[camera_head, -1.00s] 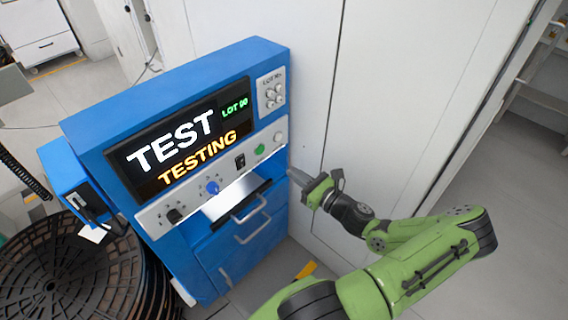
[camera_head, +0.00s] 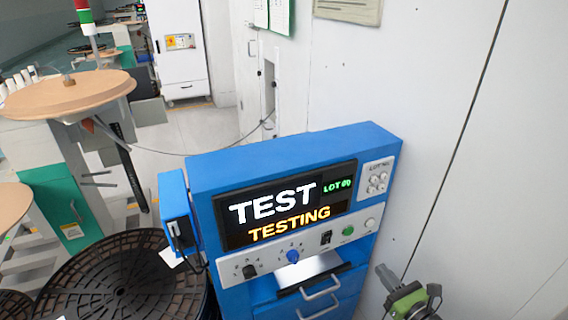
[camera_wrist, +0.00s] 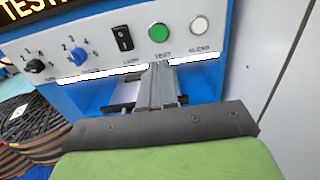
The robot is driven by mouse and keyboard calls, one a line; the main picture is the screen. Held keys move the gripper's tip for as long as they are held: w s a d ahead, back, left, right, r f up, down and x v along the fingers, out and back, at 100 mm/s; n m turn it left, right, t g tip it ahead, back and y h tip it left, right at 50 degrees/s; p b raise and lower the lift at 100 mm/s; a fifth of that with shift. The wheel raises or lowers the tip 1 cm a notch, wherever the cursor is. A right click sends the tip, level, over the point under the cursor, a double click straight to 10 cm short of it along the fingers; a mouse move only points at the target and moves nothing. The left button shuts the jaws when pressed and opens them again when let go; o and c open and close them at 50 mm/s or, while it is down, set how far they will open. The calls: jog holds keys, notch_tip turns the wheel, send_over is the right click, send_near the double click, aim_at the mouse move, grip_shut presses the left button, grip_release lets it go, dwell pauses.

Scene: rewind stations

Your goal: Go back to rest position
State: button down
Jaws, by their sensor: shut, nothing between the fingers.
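My gripper (camera_head: 386,278) shows at the bottom right of the head view, right of the blue test machine (camera_head: 290,148). In the wrist view its fingers (camera_wrist: 158,72) are together and empty, pointing toward the machine's front, with their tips just below the green TEST button (camera_wrist: 158,33) in the picture. I cannot tell whether they touch anything. The machine's screen (camera_head: 288,208) reads TEST, TESTING and LOT 00. Most of my arm is outside the head view.
Black slotted reels (camera_head: 125,285) are stacked left of the machine. A wooden-topped reel stand (camera_head: 68,95) is farther left. A white wall (camera_head: 425,110) rises behind and right of the machine. A white cabinet (camera_head: 180,50) stands at the back, with open floor before it.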

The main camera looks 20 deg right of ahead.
jog(key=a+r+n+g+y+p, duration=0.2)
jog(key=a+r+n+g+y, duration=0.1)
jog(key=a+n+g, duration=0.55)
jog(key=a+r+n+g+y+p, duration=0.25)
jog(key=a+n+g, duration=0.25)
jog(key=a+n, duration=0.55)
jog(key=s+a+r+n+h+p, duration=0.1)
jog(key=s+a+r+n+h, duration=0.1)
jog(key=s+r+n, duration=0.2)
jog(key=s+a+r+n+h+p, duration=0.1)
jog(key=s+a+r+n+h, duration=0.1)
jog(key=r+n, duration=0.5)
jog(key=s+a+r+n+t+h+p, duration=0.1)
jog(key=s+r+n, duration=0.4)
jog(key=r, duration=0.7)
jog(key=a+h+p, duration=0.1)
jog(key=a, duration=0.1)
jog(key=shift+s+a+r+n, duration=0.15)
jog(key=shift+s+a+n, duration=0.15)
jog(key=shift+s+a, duration=0.1)
jog(key=shift+d, duration=0.15)
